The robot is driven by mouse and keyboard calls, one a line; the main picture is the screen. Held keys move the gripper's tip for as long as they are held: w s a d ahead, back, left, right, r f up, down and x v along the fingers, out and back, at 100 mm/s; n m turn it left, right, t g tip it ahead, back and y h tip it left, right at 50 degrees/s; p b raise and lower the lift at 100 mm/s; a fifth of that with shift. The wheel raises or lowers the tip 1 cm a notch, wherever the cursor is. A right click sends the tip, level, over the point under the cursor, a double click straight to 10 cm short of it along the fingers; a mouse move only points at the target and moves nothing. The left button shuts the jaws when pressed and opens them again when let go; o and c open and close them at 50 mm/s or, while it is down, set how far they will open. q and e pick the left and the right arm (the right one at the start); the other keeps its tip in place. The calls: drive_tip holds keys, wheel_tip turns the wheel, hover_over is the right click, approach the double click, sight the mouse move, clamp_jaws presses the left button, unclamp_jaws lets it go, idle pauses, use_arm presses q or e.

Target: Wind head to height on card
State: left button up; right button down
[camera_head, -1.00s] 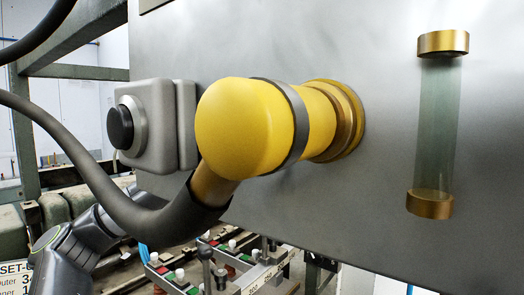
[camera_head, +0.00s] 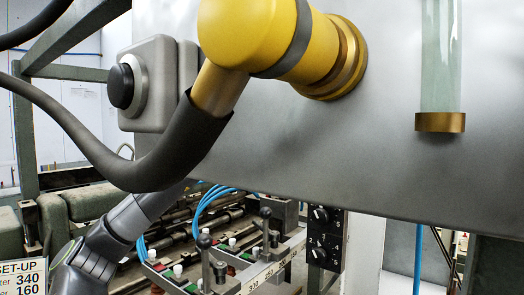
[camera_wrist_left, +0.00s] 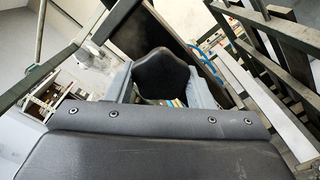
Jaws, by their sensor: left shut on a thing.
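My left gripper (camera_wrist_left: 162,88) is shut on a black rounded handle (camera_wrist_left: 162,68) in the left wrist view, with a finger on either side of it. In the head view my left arm rises from the lower left, and its gripper is hidden behind a dark hose. A white set-up card (camera_head: 22,284) at the lower left reads 340 and 160, its left side cut off. A large grey panel (camera_head: 330,150), taken to be the machine's head, fills the upper right. A numbered scale (camera_head: 270,272) shows below it. My right gripper is in neither view.
A yellow pipe joint (camera_head: 240,35), a glass tube (camera_head: 440,60) with a brass collar and a grey box with a black button (camera_head: 122,86) are on the panel. The dark hose (camera_head: 165,160) crosses before my arm. Switches (camera_head: 322,235) and clamps stand below.

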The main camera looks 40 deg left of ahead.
use_arm(q)
drive_tip(key=m, duration=0.4)
drive_tip(key=shift+r+m, duration=0.1)
drive_tip(key=shift+m, duration=0.2)
drive_tip(key=m, duration=0.4)
drive_tip(key=shift+p, duration=0.4)
drive_tip(key=shift+m, duration=0.3)
drive_tip(key=o, duration=1)
